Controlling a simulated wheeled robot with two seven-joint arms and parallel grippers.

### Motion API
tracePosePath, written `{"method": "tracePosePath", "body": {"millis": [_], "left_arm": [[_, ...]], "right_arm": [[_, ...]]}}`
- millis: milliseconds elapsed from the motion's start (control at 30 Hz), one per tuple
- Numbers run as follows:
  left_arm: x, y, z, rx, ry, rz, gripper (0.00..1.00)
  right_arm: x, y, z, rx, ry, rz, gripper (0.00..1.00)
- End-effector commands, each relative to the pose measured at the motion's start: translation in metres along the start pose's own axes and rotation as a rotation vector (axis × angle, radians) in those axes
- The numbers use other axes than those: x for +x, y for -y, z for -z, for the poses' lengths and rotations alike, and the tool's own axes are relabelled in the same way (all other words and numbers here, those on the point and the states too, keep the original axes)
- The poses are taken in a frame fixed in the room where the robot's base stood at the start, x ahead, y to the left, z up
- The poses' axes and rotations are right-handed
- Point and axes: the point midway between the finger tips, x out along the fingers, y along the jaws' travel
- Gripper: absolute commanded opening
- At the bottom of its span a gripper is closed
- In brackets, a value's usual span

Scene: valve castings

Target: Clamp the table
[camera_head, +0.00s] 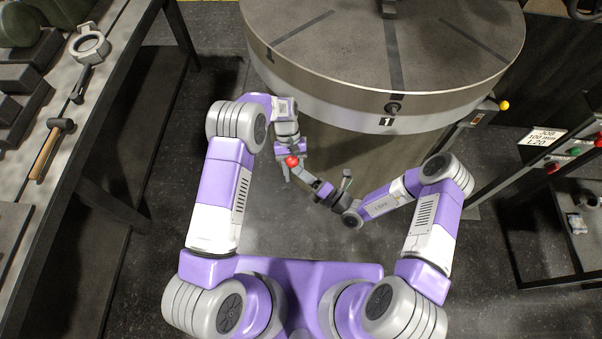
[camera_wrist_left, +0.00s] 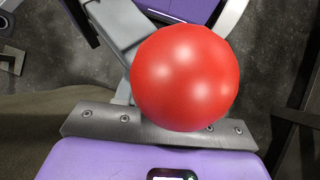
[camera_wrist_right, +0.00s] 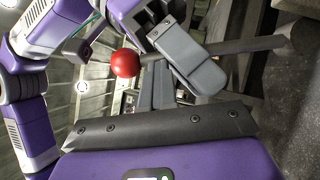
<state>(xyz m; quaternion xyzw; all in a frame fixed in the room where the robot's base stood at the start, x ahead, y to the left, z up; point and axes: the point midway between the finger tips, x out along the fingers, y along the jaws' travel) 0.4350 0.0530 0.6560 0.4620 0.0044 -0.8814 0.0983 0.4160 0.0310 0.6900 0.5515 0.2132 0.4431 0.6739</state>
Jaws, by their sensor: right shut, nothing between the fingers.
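The round table (camera_head: 330,60) fills the top of the head view, with a label reading 1 on its front rim. A red ball knob (camera_head: 292,161) shows in front of the table's base. It also looms large in the left wrist view (camera_wrist_left: 185,78), hiding part of my left gripper there. My left gripper (camera_head: 288,174) is at the knob; whether its fingers grip anything cannot be told. My right gripper (camera_head: 305,176) is shut and empty, its tips close to the knob's right. In the right wrist view the knob (camera_wrist_right: 125,63) appears left of my right fingers (camera_wrist_right: 158,80).
A lever with a yellow ball (camera_head: 504,105) sticks out right of the table. A bench (camera_head: 85,120) with a hammer (camera_head: 48,148) and metal parts runs along the left. A control panel (camera_head: 565,145) and low shelf (camera_head: 560,270) stand right. Floor between my arms is clear.

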Motion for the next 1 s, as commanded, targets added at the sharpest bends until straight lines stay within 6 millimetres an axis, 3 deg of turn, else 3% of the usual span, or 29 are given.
{"method": "tracePosePath", "body": {"millis": [367, 467, 800, 1000], "left_arm": [[0.001, 0.000, -0.004, 0.001, 0.019, 0.006, 0.42], [-0.013, 0.000, -0.003, 0.001, 0.015, 0.005, 0.42], [-0.088, -0.001, 0.000, 0.000, 0.001, 0.001, 0.42], [-0.111, -0.001, 0.000, -0.001, 0.001, 0.002, 0.42]], "right_arm": [[0.004, -0.001, -0.005, -0.008, 0.010, -0.005, 0.00], [0.004, -0.001, -0.004, -0.007, 0.010, -0.005, 0.00], [0.001, 0.000, -0.002, -0.002, 0.004, 0.000, 0.00], [0.001, 0.000, -0.001, -0.002, 0.003, 0.000, 0.00]]}}
